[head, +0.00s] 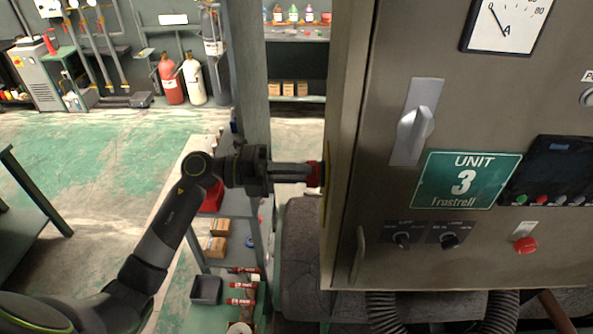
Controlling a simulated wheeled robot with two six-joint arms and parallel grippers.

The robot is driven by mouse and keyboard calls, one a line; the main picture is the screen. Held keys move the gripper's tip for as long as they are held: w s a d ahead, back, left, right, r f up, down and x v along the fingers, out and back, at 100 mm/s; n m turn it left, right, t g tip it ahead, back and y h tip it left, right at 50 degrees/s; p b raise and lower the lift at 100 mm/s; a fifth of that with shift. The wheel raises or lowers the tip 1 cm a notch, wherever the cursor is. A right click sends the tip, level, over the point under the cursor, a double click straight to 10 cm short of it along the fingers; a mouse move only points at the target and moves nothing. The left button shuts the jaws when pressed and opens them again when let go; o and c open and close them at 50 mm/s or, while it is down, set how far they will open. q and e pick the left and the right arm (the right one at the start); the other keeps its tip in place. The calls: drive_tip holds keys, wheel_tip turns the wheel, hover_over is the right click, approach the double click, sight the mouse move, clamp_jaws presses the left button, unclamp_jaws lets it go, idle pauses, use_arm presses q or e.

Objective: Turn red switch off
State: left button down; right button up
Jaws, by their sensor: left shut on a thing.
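A red switch (314,175) shows as a small red part at the left side of the grey cabinet (395,262). My left arm reaches in from the left, and my left gripper (300,173) points right with its jaws shut on the red switch. The fingertips and much of the switch are hard to make out, so I cannot tell which position the switch is in. My right gripper is not in view.
The cabinet front carries a gauge (508,22), a lever handle (415,125), a green Unit 3 sign (467,180), two black knobs and a red button (525,244). A shelf with boxes (217,246) and red tubes stands below my left arm. Gas cylinders (171,80) stand far back.

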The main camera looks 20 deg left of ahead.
use_arm(q)
drive_tip(key=c, duration=1.8)
unclamp_jaws()
drive_tip(key=shift+f+n, duration=0.15)
drive_tip(key=shift+n, duration=0.15)
drive_tip(key=shift+c, duration=0.2)
drive_tip(key=o, duration=0.3)
drive_tip(key=shift+a, duration=0.15)
drive_tip(key=b+v, duration=0.1)
drive_tip(key=v, duration=0.8)
drive_tip(key=shift+b, duration=0.4)
